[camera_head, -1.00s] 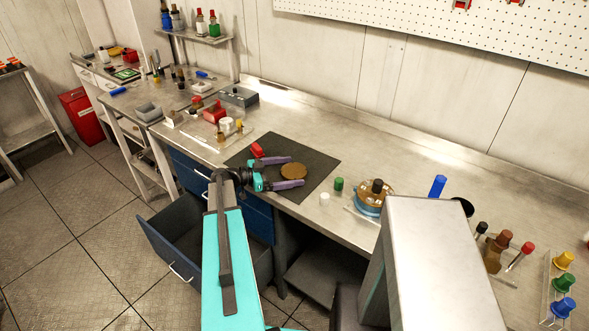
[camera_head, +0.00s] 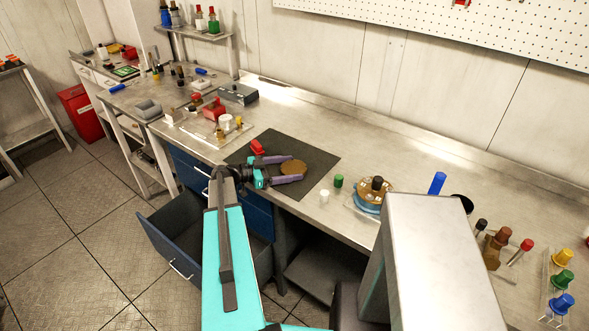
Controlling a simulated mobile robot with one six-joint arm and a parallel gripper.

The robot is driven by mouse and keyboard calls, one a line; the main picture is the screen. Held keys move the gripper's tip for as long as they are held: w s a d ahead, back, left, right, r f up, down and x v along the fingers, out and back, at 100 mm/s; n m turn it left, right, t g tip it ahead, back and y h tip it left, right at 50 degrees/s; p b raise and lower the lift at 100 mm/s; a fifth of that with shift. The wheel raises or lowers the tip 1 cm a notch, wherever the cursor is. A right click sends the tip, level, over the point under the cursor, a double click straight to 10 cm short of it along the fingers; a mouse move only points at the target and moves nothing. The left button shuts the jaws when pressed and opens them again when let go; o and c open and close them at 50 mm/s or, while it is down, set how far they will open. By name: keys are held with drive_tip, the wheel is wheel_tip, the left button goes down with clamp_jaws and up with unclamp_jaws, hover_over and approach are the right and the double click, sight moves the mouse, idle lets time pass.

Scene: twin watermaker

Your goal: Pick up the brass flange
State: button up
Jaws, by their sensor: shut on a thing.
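The brass flange (camera_head: 293,167) is a flat, round, brown-gold disc at the dark mat (camera_head: 318,164) on the workbench. My gripper (camera_head: 290,171) reaches in from the left, with one purple finger on the far side of the disc and one on the near side. The fingers are shut on the flange near its left part. Whether the flange touches the mat or is slightly above it, I cannot tell.
A white cap (camera_head: 324,196) and a green cap (camera_head: 338,181) stand right of the mat. A blue drawer (camera_head: 180,240) is open below the bench. Bare bench lies behind the mat.

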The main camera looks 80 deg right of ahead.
sight(289, 169)
drive_tip(key=shift+r, duration=0.1)
drive_tip(key=shift+c, duration=1.4)
drive_tip(key=shift+r, duration=0.15)
wheel_tip(289, 169, up, 10)
drive_tip(key=b, duration=0.4)
